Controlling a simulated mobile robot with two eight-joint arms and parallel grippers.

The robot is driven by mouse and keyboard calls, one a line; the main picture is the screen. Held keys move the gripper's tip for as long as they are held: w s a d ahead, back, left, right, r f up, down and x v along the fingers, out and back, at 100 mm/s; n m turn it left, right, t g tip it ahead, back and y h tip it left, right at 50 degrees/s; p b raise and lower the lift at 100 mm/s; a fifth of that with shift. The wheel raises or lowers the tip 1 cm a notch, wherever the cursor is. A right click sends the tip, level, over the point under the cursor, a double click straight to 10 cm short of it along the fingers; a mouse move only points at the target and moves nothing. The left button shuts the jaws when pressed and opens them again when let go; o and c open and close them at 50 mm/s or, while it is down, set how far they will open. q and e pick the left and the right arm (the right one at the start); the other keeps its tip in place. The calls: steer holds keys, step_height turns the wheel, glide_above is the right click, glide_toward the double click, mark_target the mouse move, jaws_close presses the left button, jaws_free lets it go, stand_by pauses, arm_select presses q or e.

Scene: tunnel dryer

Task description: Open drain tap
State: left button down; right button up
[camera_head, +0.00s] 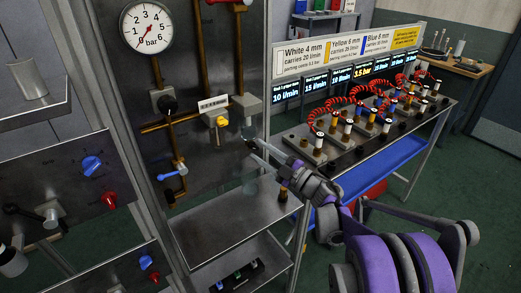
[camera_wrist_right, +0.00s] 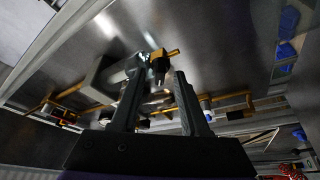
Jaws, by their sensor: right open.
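A tap with a blue lever (camera_head: 173,172) sits at the lower end of a brass pipe on the grey panel. A yellow knob (camera_head: 221,121) sits under a small white label (camera_head: 213,103), right of that pipe. I cannot tell from the pictures which one is the drain tap. My right gripper (camera_head: 251,152) is open and empty, in front of the panel, to the right of and a little below the yellow knob. In the right wrist view, a brass and dark fitting (camera_wrist_right: 158,65) shows beyond and between the open fingers (camera_wrist_right: 160,85), apart from them. My left gripper is not in view.
A pressure gauge (camera_head: 146,27) is above the pipes. A metal shelf (camera_head: 215,222) juts out below the panel. A bench (camera_head: 430,100) with several valves and red coiled hoses stands to the right. Another panel with blue and red knobs (camera_head: 92,165) is at left.

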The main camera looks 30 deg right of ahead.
steer(key=shift+w, duration=0.25)
jaws_close()
